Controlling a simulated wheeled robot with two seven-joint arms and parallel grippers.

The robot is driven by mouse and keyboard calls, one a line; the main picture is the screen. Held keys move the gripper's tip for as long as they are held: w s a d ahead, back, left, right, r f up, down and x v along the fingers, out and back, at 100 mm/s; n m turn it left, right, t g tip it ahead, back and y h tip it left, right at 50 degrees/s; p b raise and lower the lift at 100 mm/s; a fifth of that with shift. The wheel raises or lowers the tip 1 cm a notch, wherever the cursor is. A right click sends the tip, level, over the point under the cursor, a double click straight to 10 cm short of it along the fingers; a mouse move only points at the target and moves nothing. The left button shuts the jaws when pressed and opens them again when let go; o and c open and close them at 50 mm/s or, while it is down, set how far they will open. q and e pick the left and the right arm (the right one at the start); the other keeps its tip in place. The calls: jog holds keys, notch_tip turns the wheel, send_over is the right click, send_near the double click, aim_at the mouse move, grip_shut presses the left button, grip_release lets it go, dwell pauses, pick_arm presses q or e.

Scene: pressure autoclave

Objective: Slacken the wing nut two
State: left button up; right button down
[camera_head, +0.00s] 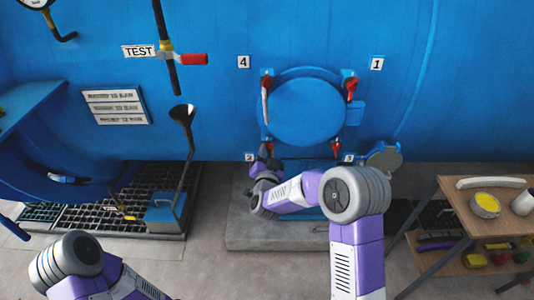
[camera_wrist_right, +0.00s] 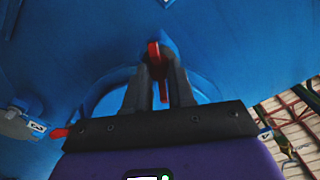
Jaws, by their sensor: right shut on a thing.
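The round blue hatch (camera_head: 300,112) on the vessel wall has red wing nuts around it. My right gripper (camera_head: 264,154) is at the hatch's lower left nut, beside a small number label (camera_head: 250,157) that is hard to read. In the right wrist view the right gripper (camera_wrist_right: 160,75) is shut on a red wing nut (camera_wrist_right: 154,50), part of which shows between the fingers. In the head view this nut is mostly hidden by the gripper. The lower right nut (camera_head: 336,147) is free. My left arm enters at the bottom left; its gripper is out of view.
Upper nuts stand at the left (camera_head: 266,84) and right (camera_head: 351,86), by labels 4 (camera_head: 243,62) and 1 (camera_head: 376,63). A red-handled TEST valve (camera_head: 192,59) is at the upper left. A wooden table (camera_head: 463,204) stands at the right. A funnel (camera_head: 182,113) rises over the floor grating.

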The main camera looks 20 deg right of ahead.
jog(key=c, duration=1)
grip_release()
jog(key=shift+o, duration=0.2)
jog(key=shift+s, duration=0.1)
jog(key=v, duration=0.7)
jog(key=shift+s+p, duration=0.25)
jog(key=shift+p, duration=0.2)
jog(key=shift+a, duration=0.1)
jog(key=s+a+f+n+g+y+p, duration=0.1)
jog(key=s+a+f+n+g+y, duration=0.2)
jog(key=s+f+g, duration=0.65)
jog(key=s+a+f+n+g+y+p, duration=0.15)
jog(key=s+f+y, duration=0.35)
jog(key=f, duration=1)
jog(key=s+a+f+n+g, duration=0.1)
jog(key=s+f+g, duration=0.1)
jog(key=s, duration=0.5)
jog(key=s+f+n+g+y+p, duration=0.1)
jog(key=s+f+g, duration=0.1)
jog(key=s+g, duration=0.2)
jog(key=s, duration=0.3)
jog(key=shift+s+a, duration=0.25)
jog(key=shift+a, duration=0.15)
